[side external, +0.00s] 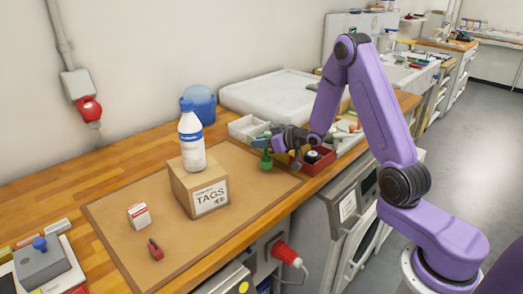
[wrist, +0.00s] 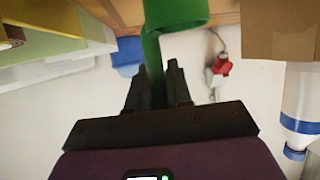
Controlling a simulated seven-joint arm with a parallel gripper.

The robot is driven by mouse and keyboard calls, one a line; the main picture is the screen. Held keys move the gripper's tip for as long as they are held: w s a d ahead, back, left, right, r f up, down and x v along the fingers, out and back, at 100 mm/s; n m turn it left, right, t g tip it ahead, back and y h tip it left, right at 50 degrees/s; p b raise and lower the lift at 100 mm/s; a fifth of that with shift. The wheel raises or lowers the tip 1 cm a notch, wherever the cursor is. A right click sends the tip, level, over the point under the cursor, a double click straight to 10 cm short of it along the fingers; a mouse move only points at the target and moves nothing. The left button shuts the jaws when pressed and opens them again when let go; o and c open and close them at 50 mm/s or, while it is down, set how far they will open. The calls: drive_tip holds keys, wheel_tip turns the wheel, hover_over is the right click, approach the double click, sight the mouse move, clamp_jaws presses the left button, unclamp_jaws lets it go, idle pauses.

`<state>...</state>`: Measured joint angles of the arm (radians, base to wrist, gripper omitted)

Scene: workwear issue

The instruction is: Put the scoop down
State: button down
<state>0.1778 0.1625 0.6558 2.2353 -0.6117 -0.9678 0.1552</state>
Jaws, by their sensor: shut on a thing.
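The green scoop (side external: 265,161) is held by my gripper (side external: 276,144) over the right part of the brown mat (side external: 130,194), beside the compartment boxes. In the wrist view the scoop's wide green end (wrist: 182,14) is at the top, and its handle runs down between the two dark fingers of my gripper (wrist: 158,75). The fingers are shut on the handle. I cannot tell whether the scoop touches the mat.
A cardboard box labelled TAGS (side external: 197,190) with a white-and-blue bottle (side external: 191,140) on top stands on the mat. A small white-and-red box (side external: 139,216) and a red object (side external: 155,249) lie at left. A red bin (side external: 322,163) is at right.

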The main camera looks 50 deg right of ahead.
drive_tip(key=shift+f, duration=1.25)
drive_tip(key=shift+f, duration=0.15)
drive_tip(key=c, duration=1)
unclamp_jaws()
drive_tip(key=shift+c, duration=0.2)
drive_tip(key=shift+r, duration=0.2)
drive_tip(key=v, duration=0.7)
drive_tip(key=shift+s, duration=0.2)
drive_tip(key=shift+r, duration=0.1)
